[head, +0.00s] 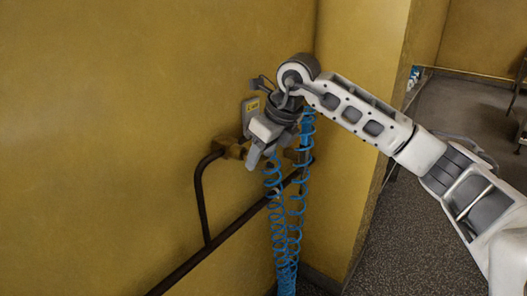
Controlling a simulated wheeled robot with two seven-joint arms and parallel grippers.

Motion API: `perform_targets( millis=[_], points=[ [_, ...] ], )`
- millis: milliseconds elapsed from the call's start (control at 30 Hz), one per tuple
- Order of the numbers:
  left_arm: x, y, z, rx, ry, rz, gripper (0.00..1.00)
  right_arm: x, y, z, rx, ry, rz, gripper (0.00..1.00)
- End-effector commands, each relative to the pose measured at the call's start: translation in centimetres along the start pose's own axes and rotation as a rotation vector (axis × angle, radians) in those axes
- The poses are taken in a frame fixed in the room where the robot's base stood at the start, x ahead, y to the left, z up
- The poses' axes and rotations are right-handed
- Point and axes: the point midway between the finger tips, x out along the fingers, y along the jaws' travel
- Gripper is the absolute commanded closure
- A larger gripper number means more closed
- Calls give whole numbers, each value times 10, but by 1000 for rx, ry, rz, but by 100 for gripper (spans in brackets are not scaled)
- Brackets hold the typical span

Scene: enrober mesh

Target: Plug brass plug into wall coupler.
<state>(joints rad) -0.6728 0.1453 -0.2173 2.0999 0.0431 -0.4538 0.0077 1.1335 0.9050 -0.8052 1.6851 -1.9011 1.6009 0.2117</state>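The brass wall coupler (233,149) is fixed to the yellow wall at the end of a dark pipe. My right gripper (254,160) is directly in front of it, pointing left and down, and covers part of it. A blue coiled hose (280,225) hangs below the gripper and runs down towards the floor. The brass plug cannot be made out apart from the coupler behind the fingers. Whether the gripper holds the plug, and whether plug and coupler touch, is hidden. My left gripper is out of the picture.
A dark pipe (203,200) drops from the coupler to a slanting pipe (225,235) along the wall. A wall corner stands just right. Speckled floor (410,250) is open at right.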

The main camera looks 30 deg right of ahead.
Motion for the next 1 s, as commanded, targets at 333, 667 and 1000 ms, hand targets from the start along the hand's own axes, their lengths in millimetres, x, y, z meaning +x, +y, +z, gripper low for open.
perform_targets(
  millis=[333, 667, 1000],
  points=[
    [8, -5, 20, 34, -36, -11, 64, -25, -1, 0, 1, -5, -3, 53],
    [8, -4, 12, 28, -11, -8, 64, -107, 0, 1, 0, -6, -2, 53],
    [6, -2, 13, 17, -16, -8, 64, -156, 0, 1, 0, -3, 0, 53]
  ],
)
